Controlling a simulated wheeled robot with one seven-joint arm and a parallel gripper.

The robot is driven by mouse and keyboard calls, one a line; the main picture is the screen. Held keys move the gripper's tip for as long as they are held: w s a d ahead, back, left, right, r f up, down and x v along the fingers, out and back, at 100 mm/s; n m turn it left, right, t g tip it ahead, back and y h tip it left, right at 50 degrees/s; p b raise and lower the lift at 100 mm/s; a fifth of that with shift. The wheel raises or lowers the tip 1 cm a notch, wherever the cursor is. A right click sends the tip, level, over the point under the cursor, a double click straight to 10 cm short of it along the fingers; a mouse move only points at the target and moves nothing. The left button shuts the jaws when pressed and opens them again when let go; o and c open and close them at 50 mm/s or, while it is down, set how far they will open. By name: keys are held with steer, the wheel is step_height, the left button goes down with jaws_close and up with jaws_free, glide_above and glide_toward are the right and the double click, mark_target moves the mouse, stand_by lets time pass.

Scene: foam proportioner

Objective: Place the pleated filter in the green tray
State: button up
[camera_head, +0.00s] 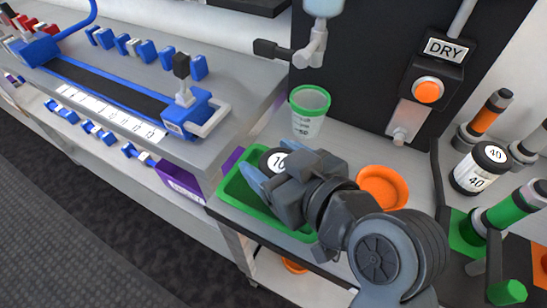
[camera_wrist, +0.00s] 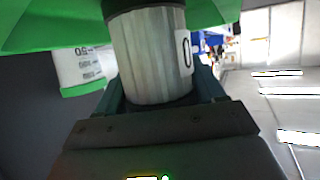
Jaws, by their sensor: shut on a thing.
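The pleated filter (camera_head: 278,160) has a dark end and a white label with "10". My gripper (camera_head: 268,168) is shut on it, with its bluish fingers on either side. The wrist view shows its whitish pleated side (camera_wrist: 148,58) between the fingers (camera_wrist: 160,98). The green tray (camera_head: 237,190) lies under and around the filter and gripper in the head view, and its green surface (camera_wrist: 45,22) shows behind the filter in the wrist view. I cannot tell whether the filter touches the tray floor. My gripper and arm hide the tray's right part.
A clear cup with a green rim (camera_head: 308,116) stands just behind the tray. An orange dish (camera_head: 384,186) is to the right. A black-capped "40" canister (camera_head: 477,170) stands farther right. A dark panel with a DRY box and orange button (camera_head: 428,92) rises behind.

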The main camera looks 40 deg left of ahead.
steer(key=shift+f, duration=0.15)
steer(key=o, duration=1.2)
steer(key=shift+r, duration=0.2)
steer(key=v, duration=1.2)
steer(key=shift+s, duration=0.1)
